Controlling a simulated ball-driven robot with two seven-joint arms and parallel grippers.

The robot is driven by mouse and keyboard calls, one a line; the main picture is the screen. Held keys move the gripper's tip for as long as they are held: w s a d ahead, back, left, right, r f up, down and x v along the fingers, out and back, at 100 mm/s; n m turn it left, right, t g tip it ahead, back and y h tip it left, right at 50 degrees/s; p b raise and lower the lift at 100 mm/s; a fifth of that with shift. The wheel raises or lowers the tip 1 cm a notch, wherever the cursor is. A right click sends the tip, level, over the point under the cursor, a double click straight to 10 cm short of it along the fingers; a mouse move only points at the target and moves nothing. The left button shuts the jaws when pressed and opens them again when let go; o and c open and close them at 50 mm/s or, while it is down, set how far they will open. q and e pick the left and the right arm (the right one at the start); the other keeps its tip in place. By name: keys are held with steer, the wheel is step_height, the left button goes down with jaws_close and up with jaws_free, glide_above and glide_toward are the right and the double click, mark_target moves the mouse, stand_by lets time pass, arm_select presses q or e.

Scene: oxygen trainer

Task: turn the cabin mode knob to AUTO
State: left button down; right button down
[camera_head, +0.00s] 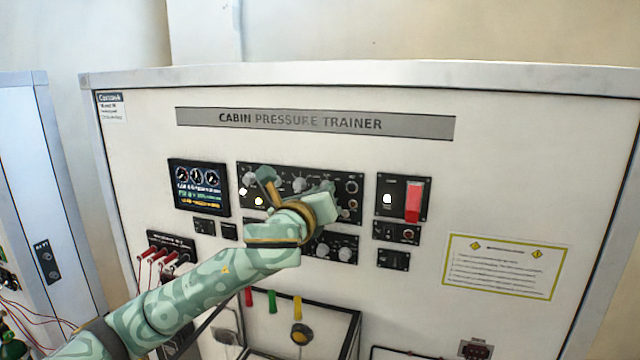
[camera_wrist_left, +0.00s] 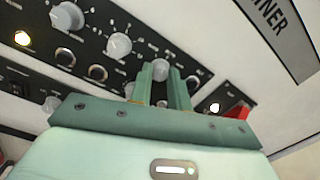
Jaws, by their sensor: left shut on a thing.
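The cabin pressure trainer (camera_head: 150,140) is a pale upright panel with a black upper knob panel (camera_head: 285,172). My left gripper (camera_head: 328,190) reaches the right part of this black panel. In the left wrist view its two green fingers (camera_wrist_left: 162,84) are shut on a small grey knob (camera_wrist_left: 160,69), the rightmost in a row of three. The fingers and hand hide part of this knob, its pointer and nearby labels. The lettering is too small to read, so I cannot tell its setting or name. My right gripper is not in view.
Two other grey knobs (camera_wrist_left: 67,17) (camera_wrist_left: 118,46) sit beside the held one. A red switch cover (camera_head: 414,200) is to the right, a gauge screen (camera_head: 198,187) to the left.

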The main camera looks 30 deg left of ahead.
arm_select(q)
steer(key=n, duration=0.8)
steer(key=shift+d+f+y+p, duration=0.1)
steer(key=shift+f+y+p, duration=0.1)
steer(key=shift+y+p, duration=0.15)
steer(key=shift+n, duration=0.3)
steer(key=c, duration=1.3)
jaws_free()
steer(key=shift+r, duration=0.1)
